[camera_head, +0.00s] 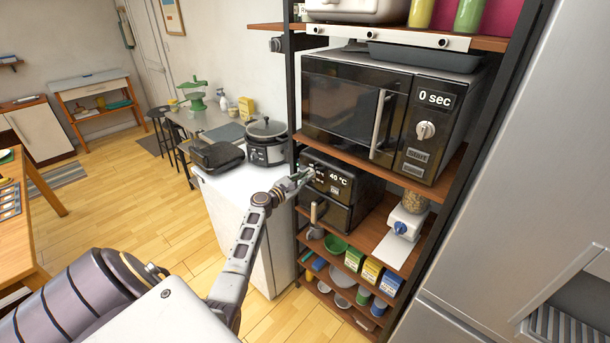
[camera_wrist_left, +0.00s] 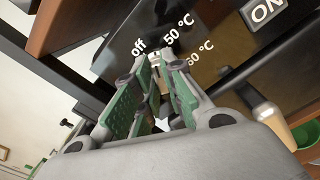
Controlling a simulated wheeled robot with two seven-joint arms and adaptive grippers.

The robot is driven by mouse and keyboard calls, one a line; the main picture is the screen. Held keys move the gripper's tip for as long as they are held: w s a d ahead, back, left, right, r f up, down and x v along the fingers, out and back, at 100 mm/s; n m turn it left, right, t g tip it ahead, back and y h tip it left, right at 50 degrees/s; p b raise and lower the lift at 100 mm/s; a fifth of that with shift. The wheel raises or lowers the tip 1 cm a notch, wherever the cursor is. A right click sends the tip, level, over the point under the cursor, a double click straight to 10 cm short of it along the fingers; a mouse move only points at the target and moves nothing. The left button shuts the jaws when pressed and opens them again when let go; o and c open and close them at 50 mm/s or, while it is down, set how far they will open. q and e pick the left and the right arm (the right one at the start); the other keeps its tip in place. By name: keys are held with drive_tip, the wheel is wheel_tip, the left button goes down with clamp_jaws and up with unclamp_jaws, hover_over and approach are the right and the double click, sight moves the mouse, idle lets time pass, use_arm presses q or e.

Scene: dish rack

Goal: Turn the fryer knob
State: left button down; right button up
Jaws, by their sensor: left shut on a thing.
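The black fryer (camera_head: 345,186) stands on a wooden shelf below the microwave. In the head view its front shows "40 °C" beside my left gripper (camera_head: 303,174), which covers the knob area. In the left wrist view my left gripper (camera_wrist_left: 152,98) has its green-padded fingers close together at the fryer's front panel. The fryer knob (camera_wrist_left: 154,58) shows only in small part between the fingertips, and the gripper is shut on it. The labels "off", "50 °C" and "60 °C" show around it, with an "ON" button to the upper right. My right gripper is not in view.
The microwave (camera_head: 384,108) sits on the shelf above, reading "0 sec". A cooker (camera_head: 266,143) stands on the white counter (camera_head: 225,196) to the left. A dispenser (camera_head: 406,221) is to the right of the fryer. The shelf's dark upright post is close left of the fryer.

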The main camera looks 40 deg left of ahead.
use_arm(q)
drive_tip(key=shift+s+a+f+n+p, duration=0.15)
drive_tip(key=shift+f+n+p, duration=0.3)
drive_tip(key=shift+n, duration=0.45)
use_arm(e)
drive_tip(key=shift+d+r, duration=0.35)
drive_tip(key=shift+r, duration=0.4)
use_arm(q)
drive_tip(key=shift+r, duration=0.1)
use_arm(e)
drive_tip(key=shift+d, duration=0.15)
use_arm(q)
drive_tip(key=shift+n, duration=1.9)
drive_tip(key=c, duration=1.8)
unclamp_jaws()
drive_tip(key=o, duration=0.3)
drive_tip(key=shift+o, duration=0.2)
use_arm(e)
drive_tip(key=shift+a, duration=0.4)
use_arm(q)
drive_tip(key=shift+r, duration=0.2)
